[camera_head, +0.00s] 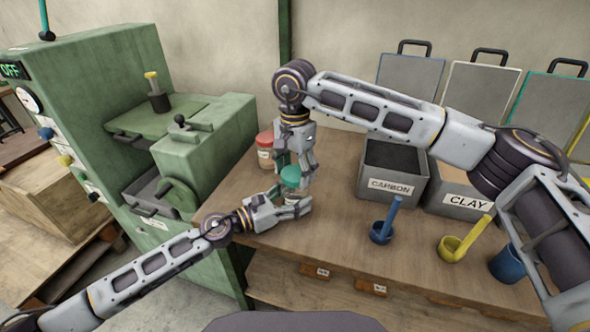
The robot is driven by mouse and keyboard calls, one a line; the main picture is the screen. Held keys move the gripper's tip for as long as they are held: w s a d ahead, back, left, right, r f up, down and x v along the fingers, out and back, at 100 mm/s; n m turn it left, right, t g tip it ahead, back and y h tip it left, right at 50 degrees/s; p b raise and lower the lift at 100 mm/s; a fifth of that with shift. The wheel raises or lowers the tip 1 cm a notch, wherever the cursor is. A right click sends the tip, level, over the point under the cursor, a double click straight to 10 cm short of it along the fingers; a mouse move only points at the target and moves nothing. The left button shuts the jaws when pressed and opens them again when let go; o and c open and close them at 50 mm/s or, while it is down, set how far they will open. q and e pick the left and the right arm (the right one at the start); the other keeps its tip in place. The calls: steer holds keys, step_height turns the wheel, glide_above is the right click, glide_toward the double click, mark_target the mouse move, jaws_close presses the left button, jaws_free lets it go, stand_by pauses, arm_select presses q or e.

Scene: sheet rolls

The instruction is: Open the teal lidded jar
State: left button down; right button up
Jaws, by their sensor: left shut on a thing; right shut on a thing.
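The teal lidded jar (290,177) stands upright near the left part of the wooden table. Its teal lid shows, and most of its body is hidden behind my grippers. My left gripper (299,207) comes in low from the left and is shut on the jar's body. My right gripper (296,171) points down from above and is shut on the teal lid. The lid appears to sit on the jar; whether there is a gap below it, I cannot tell.
A red-lidded jar (265,150) stands just behind and left. The carbon bin (393,186) and clay bin (459,201) stand to the right. A green machine (205,150) borders the left.

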mark_target(295, 173)
steer(key=shift+r, duration=2)
arm_select(q)
steer(key=shift+c, duration=1)
jaws_free()
steer(key=shift+s+a, duration=0.1)
steer(key=shift+a, duration=0.1)
steer(key=shift+v, duration=5.75)
